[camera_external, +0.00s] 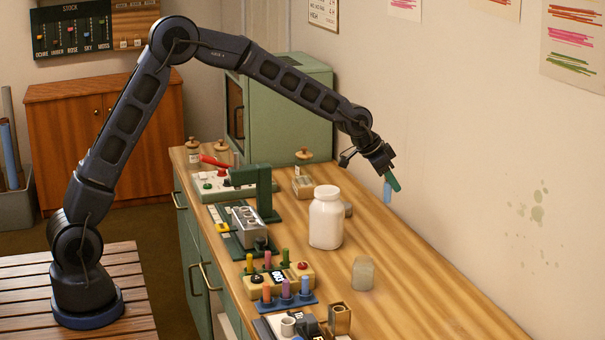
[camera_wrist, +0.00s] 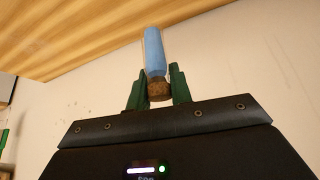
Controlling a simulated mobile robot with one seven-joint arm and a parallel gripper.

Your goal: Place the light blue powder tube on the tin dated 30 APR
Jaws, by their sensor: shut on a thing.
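My gripper (camera_external: 391,176) is shut on the light blue powder tube (camera_external: 387,192) and holds it above the back part of the table, near the wall. In the wrist view the tube (camera_wrist: 154,52) sits between the green fingers of my gripper (camera_wrist: 157,88), with its brown stopper end at the fingers and its blue body pointing away. A small greyish tin or jar (camera_external: 363,273) stands on the table at the front right. Another small grey round thing (camera_external: 347,209) is partly hidden behind the white bottle. I cannot read a 30 APR date on any tin.
A tall white bottle (camera_external: 326,217) stands mid-table. A rack of coloured tubes (camera_external: 286,298), a green press (camera_external: 262,192) and a wooden block (camera_external: 339,319) line the left side. The table's right side (camera_external: 420,255) is clear up to the wall.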

